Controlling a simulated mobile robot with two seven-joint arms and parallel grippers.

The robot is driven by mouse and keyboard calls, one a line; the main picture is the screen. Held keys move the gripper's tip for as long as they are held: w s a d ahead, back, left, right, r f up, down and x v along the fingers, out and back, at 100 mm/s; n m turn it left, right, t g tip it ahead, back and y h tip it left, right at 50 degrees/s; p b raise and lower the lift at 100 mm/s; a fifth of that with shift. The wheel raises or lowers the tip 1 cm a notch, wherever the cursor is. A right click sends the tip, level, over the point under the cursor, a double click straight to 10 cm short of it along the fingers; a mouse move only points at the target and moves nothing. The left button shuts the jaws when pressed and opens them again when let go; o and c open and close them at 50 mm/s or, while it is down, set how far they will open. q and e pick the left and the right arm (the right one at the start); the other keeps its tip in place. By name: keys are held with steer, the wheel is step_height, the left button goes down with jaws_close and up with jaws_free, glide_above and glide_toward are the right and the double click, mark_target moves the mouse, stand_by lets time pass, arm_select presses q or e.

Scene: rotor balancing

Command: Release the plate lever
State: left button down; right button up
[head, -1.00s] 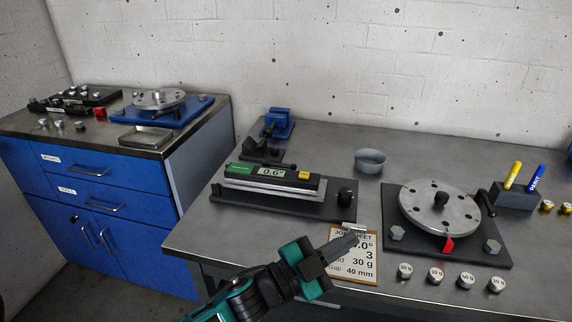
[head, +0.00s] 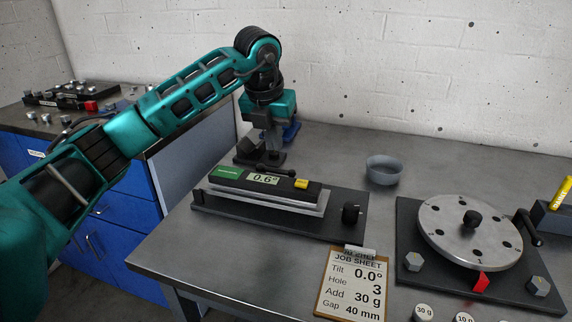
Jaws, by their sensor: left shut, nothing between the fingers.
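A round metal plate (head: 470,232) with several holes and a black centre knob sits on a dark base (head: 420,285). A black lever (head: 528,226) stands at the plate's right edge, with a red pointer (head: 481,282) at its front. Another small black lever (head: 275,169) lies behind the digital level (head: 264,180), which reads 0.6°. I cannot tell which lever the task names. Contact there cannot be made out. My right gripper is not in view.
A job sheet (head: 352,285) lies at the table's front edge. Several round weights (head: 424,312) lie at the front right. My left arm covers much of the blue cabinet (head: 120,215). The back right tabletop is clear.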

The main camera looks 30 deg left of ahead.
arm_select(q)
steer(key=x, duration=0.5)
steer(key=a+b+x, duration=0.1)
steer(key=x, duration=0.2)
steer(key=shift+w+f, duration=0.4)
steer(key=shift+f, duration=0.4)
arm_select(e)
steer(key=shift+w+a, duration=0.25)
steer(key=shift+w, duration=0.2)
arm_select(q)
steer(key=shift+w+d+r+n+y+p, duration=0.1)
steer(key=shift+w+n+y+p, duration=0.25)
steer(key=shift+n, duration=0.45)
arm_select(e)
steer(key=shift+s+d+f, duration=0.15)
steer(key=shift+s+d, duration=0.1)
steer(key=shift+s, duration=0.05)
